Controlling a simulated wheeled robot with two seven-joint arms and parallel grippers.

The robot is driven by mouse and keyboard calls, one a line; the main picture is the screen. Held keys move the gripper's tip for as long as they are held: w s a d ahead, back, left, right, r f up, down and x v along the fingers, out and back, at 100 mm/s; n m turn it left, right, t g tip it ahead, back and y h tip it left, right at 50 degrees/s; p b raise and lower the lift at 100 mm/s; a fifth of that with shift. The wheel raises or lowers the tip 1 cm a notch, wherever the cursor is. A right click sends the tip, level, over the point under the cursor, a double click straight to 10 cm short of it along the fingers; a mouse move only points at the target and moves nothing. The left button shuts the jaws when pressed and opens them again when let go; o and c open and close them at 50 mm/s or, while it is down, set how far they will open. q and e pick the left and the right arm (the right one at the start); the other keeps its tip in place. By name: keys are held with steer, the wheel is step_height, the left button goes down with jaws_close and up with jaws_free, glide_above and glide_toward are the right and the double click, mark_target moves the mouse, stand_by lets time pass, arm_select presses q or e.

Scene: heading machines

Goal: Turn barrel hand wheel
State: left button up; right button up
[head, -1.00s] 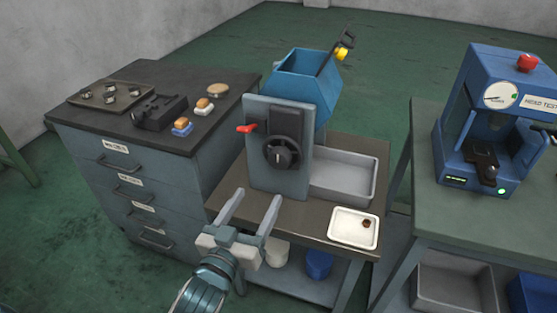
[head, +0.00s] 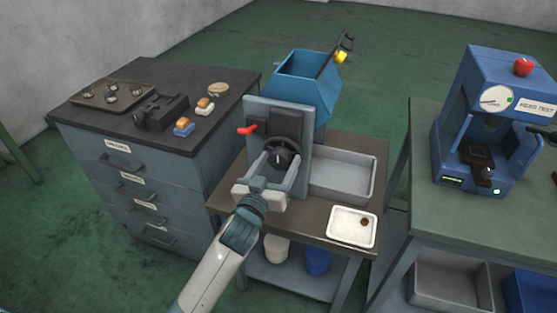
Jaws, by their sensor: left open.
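The black hand wheel (head: 282,153) is on the front of the grey upright panel (head: 264,119) of the barrel machine. The blue barrel (head: 308,80) sits behind the panel, with its open mouth up. My left gripper (head: 275,166) is in front of the panel with its two fingers apart, one at each side of the lower part of the wheel. I cannot tell whether the fingers touch the rim. A red lever (head: 247,129) sticks out at the left of the panel. My right gripper is not in view.
A grey bin (head: 343,176) and a white tray (head: 353,227) with a small brown piece are right of the machine. A drawer cabinet (head: 165,190) stands close on the left. A blue hardness tester (head: 490,125) stands on the right bench.

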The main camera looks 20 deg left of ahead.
arm_select(q)
steer(key=shift+w, duration=0.15)
steer(key=c, duration=0.9)
steer(key=shift+c, duration=0.7)
